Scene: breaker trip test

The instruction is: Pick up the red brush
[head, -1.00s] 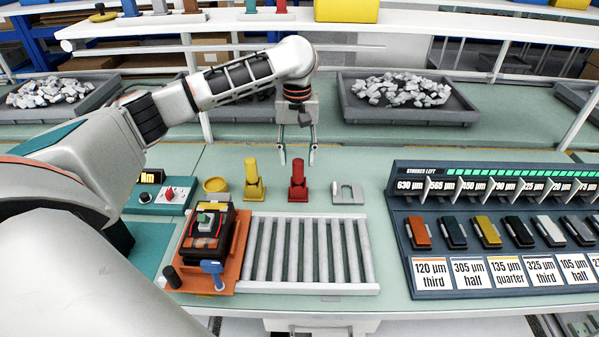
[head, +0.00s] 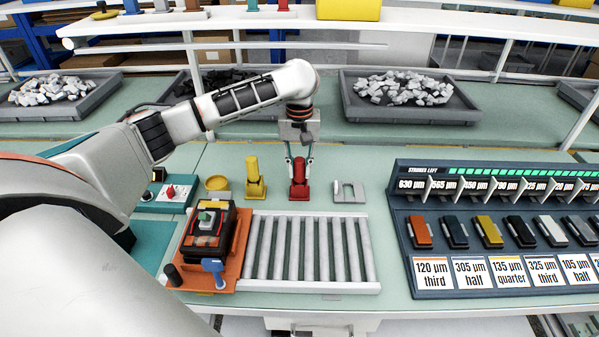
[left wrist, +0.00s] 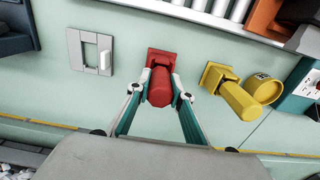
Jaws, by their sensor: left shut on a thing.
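The red brush (head: 299,172) stands upright on the green bench, behind the roller conveyor, with its square base at the bottom. It also shows in the left wrist view (left wrist: 161,86). My left gripper (head: 299,163) comes down from above, and its fingers are shut on the upper part of the brush. In the left wrist view the two fingers (left wrist: 160,88) sit on either side of the red handle. The brush's base still appears to rest on the bench. My right gripper does not show.
A yellow brush-like piece (head: 254,180) and a yellow round cup (head: 216,184) stand to the left. A grey bracket (head: 348,192) lies close on the right. In front are the roller conveyor (head: 308,285) and an orange fixture (head: 242,245). A labelled rack (head: 500,185) stands at right.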

